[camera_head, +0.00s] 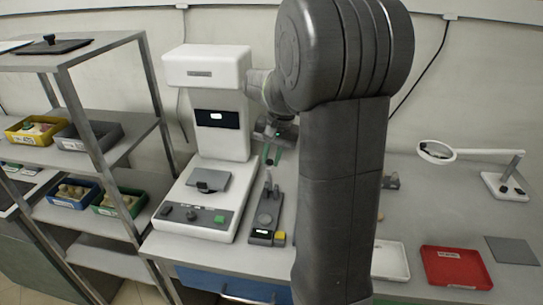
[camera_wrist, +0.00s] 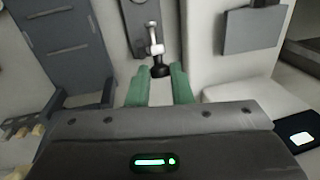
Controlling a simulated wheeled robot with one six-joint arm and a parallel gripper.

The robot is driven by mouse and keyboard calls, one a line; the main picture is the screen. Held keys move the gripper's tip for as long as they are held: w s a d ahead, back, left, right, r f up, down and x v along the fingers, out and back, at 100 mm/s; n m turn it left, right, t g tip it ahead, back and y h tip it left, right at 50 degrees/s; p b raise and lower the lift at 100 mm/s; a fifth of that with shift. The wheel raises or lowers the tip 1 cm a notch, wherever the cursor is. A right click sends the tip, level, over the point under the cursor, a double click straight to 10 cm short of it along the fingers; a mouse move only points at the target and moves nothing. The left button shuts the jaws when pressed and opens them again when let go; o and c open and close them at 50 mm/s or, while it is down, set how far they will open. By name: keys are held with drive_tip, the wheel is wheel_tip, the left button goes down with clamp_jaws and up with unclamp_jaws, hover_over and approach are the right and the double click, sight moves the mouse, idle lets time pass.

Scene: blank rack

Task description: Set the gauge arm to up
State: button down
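The gauge arm, a pale lever with a black knob (camera_wrist: 160,71), lies at the body's rear end. My gripper (camera_head: 271,156) is above and behind that end, pointing down. In the wrist view its green fingers (camera_wrist: 160,84) are apart, with the knob appearing between or just beyond their tips. I cannot tell whether they touch it.
A white machine (camera_head: 207,117) with a flat grey plate stands close on the left. Left of it is a metal shelf (camera_head: 139,130) with bins. On the right are a white tray (camera_head: 390,262), a red tray (camera_head: 455,268) and a magnifier lamp (camera_head: 505,184). My arm hides the table's middle.

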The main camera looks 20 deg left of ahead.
drive_tip(key=shift+w+a+r+p, duration=0.1)
drive_tip(key=shift+w+a+p, duration=0.05)
drive_tip(key=shift+w+p, duration=0.3)
drive_tip(key=shift+w+a+r+p, duration=0.1)
drive_tip(key=shift+w+p, duration=0.15)
drive_tip(key=shift+w, duration=0.3)
drive_tip(key=c, duration=1.3)
unclamp_jaws()
drive_tip(key=shift+f, duration=0.1)
wheel_tip(320, 180, up, 14)
drive_tip(key=d, duration=0.2)
drive_tip(key=shift+w+d+f, duration=0.2)
drive_tip(key=shift+d, duration=0.05)
